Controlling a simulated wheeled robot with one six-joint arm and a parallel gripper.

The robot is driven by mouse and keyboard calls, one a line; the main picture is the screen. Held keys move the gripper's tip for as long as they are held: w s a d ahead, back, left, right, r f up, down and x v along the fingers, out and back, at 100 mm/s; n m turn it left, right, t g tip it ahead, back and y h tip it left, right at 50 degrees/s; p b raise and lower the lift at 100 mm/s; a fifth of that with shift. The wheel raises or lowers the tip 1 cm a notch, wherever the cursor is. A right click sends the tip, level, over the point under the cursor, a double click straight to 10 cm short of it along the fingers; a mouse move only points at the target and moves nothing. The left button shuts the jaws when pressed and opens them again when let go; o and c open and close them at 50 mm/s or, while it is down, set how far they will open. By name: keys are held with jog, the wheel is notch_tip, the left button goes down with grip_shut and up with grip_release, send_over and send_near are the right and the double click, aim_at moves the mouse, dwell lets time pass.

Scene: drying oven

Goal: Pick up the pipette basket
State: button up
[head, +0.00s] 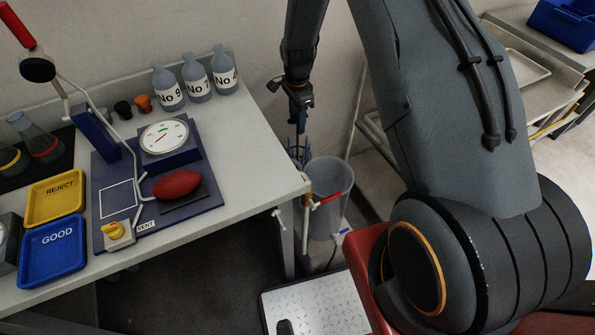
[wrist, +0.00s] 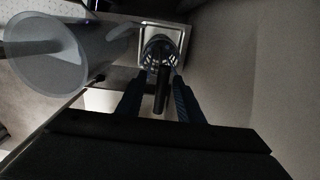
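My gripper (wrist: 160,82) is open, with one finger on each side of the handle and gaps showing between. In the head view my gripper (head: 298,126) points down just above the basket. The basket's lower part is hidden by the table and cylinder.
The tall grey cylinder (head: 334,178) stands close to the basket; it also shows in the wrist view (wrist: 55,50). A red-handled valve (head: 326,200) is in front. The table (head: 247,160) carries bottles (head: 196,80), a dial gauge (head: 164,137) and trays (head: 55,197).

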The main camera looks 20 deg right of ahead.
notch_tip(320, 180, down, 3)
jog(key=shift+w+d+f+p, duration=0.1)
jog(key=shift+f+p, duration=0.1)
jog(key=shift+p, duration=0.15)
grip_shut()
jog(key=shift+r, duration=0.1)
dwell(1.2)
